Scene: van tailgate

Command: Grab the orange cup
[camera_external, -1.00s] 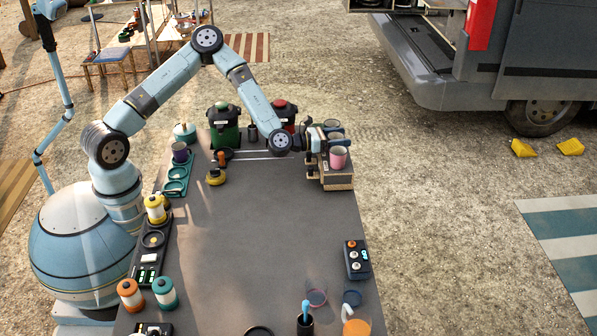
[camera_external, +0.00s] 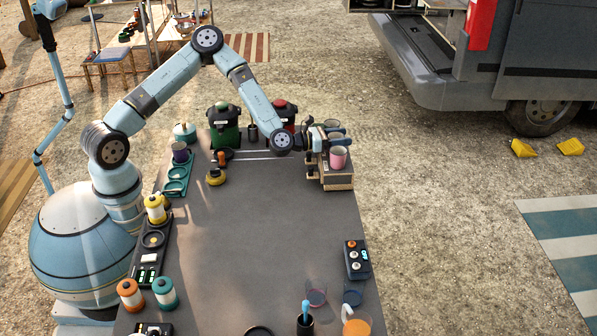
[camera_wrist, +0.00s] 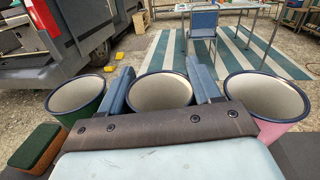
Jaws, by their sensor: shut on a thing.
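In the wrist view, three enamel cups with dark blue rims and pale insides stand in a row. The left one is a green cup (camera_wrist: 89,113) and the right one is a pink cup (camera_wrist: 268,130). The middle cup (camera_wrist: 160,90) is between the two blue fingers of my gripper (camera_wrist: 162,84), which is shut on it. Its outer colour is hidden by my gripper, so I cannot tell whether it is orange. In the external view, my gripper (camera_external: 337,133) is at the wooden rack (camera_external: 337,183), just behind the pink cup (camera_external: 338,157).
Green (camera_external: 224,130) and red-lidded (camera_external: 283,114) canisters stand left of the rack. A sponge (camera_wrist: 37,146) lies beside the green cup. A button box (camera_external: 356,259) and an orange-filled vessel (camera_external: 357,325) are nearer the front. The table middle (camera_external: 265,235) is clear.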

